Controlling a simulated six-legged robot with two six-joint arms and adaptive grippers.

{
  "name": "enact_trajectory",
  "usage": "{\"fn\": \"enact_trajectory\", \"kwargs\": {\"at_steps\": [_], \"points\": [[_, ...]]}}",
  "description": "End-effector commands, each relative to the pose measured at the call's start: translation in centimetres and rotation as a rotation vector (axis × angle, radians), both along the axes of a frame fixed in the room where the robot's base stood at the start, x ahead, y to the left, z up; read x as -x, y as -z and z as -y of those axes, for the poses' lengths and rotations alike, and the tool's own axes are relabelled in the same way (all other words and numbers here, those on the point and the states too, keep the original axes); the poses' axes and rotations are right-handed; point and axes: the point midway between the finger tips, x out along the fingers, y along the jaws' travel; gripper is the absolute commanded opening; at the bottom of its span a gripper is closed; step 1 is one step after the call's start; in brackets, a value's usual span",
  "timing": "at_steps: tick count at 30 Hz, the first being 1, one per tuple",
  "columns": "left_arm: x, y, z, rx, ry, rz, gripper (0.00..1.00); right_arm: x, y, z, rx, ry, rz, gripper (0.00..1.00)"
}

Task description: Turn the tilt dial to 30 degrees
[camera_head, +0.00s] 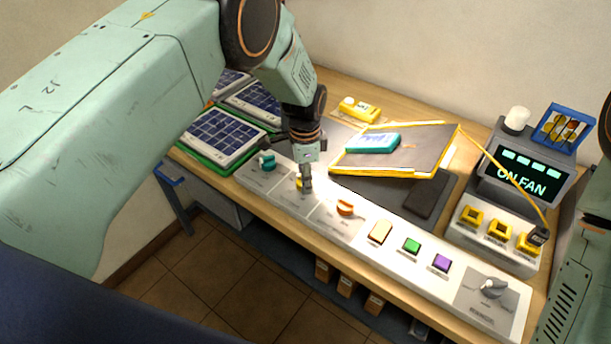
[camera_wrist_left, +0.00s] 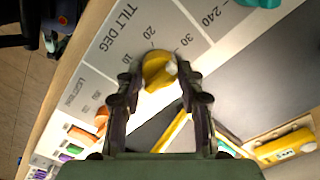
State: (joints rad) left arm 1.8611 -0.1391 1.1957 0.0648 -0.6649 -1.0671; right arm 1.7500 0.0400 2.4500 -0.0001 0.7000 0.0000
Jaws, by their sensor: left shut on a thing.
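The yellow tilt dial (camera_wrist_left: 156,72) sits on the white control panel, under the printed words TILT DEG. Its scale shows 10, 20 and 30 in the left wrist view. A pale spot marks one side of the knob, but I cannot tell which number the dial points to. My left gripper (camera_wrist_left: 159,82) is shut on the dial, one finger on either side. In the head view the left gripper (camera_head: 306,186) points down at the panel and hides most of the dial (camera_head: 298,183). My right gripper is out of view; only part of my right arm shows at the right edge.
A teal knob (camera_head: 267,161) and an orange knob (camera_head: 345,207) flank the dial. Several buttons and a grey knob (camera_head: 491,289) lie farther right. Behind stands a yellow-edged tilted panel (camera_head: 438,148) with a teal device (camera_head: 373,142) on it. Solar panels (camera_head: 222,137) lie at left.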

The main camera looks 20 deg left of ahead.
Motion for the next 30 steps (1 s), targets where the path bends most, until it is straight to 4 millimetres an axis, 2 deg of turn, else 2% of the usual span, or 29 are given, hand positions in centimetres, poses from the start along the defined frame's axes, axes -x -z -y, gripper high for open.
{"fn": "enact_trajectory", "kwargs": {"at_steps": [1, 9, 20, 23, 30], "points": [[-0.3, -0.3, -0.2, -0.002, 0.002, 0.007, 0.39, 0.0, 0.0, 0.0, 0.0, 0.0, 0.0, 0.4], [-0.1, -0.1, -0.1, -0.001, 0.0, 0.004, 0.61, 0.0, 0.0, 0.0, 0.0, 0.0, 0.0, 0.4], [-0.1, -0.5, 0.0, 0.0, 0.0, 0.003, 0.61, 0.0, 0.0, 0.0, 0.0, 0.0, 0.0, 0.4], [-0.2, -1.8, 0.0, -0.001, 0.0, 0.005, 0.61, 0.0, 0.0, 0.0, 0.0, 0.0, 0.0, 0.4], [-0.2, -6.7, 0.0, -0.001, -0.001, 0.005, 0.61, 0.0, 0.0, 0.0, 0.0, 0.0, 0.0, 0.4]]}}
